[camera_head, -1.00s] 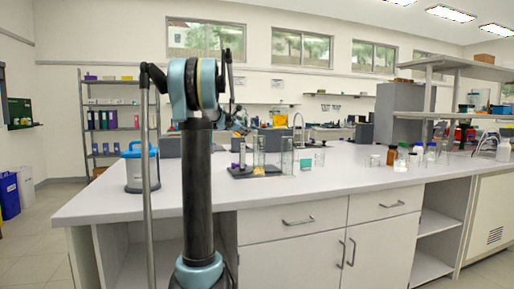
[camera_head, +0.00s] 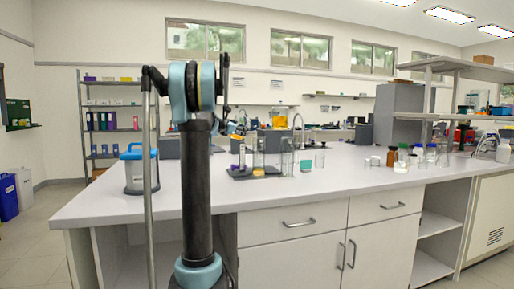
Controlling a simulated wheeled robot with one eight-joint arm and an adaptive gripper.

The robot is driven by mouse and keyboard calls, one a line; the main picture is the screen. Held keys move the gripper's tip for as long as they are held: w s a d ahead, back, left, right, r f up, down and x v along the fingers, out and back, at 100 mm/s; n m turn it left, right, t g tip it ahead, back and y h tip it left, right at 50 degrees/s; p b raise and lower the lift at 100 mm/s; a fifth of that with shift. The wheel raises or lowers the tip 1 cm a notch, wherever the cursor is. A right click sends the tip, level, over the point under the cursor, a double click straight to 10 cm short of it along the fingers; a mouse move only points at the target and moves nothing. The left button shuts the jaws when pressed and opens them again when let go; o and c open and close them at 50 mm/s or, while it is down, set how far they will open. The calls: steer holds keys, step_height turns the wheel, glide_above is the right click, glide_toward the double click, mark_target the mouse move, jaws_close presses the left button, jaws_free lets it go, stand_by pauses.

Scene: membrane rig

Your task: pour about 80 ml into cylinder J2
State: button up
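Tall clear cylinders stand on the bench right of my arm. One cylinder (camera_head: 258,152) is on a dark base (camera_head: 240,173) and shows yellow at its bottom. Another clear cylinder (camera_head: 287,157) stands just right of it. No labels can be read, so I cannot tell which is J2. A slim item with purple on it (camera_head: 234,149) stands at the left of the base. My gripper is mostly hidden behind my raised arm, around the area left of the cylinders. Its fingers and anything in them cannot be made out.
A small teal item (camera_head: 306,165) and a clear beaker (camera_head: 320,159) stand right of the cylinders. Several bottles, including a brown one (camera_head: 391,156), stand farther right. A blue-lidded container (camera_head: 139,170) is at the left. The bench front (camera_head: 330,190) is clear.

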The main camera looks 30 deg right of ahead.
steer(key=shift+w+a+r+n, duration=0.1)
steer(key=shift+w+a+n, duration=0.3)
steer(key=shift+n, duration=0.2)
steer(key=shift+w+a+f+n+h+b, duration=0.25)
steer(key=shift+a+f+n+h+b, duration=0.1)
steer(key=shift+n+b, duration=0.15)
steer(key=shift+w+a+n, duration=0.15)
steer(key=shift+n, duration=0.25)
steer(key=shift+w+a+r+n+h+b, duration=0.3)
steer(key=shift+n+b, duration=0.25)
steer(key=shift+n, duration=0.15)
steer(key=shift+s+d, duration=0.1)
steer(key=shift+s, duration=0.05)
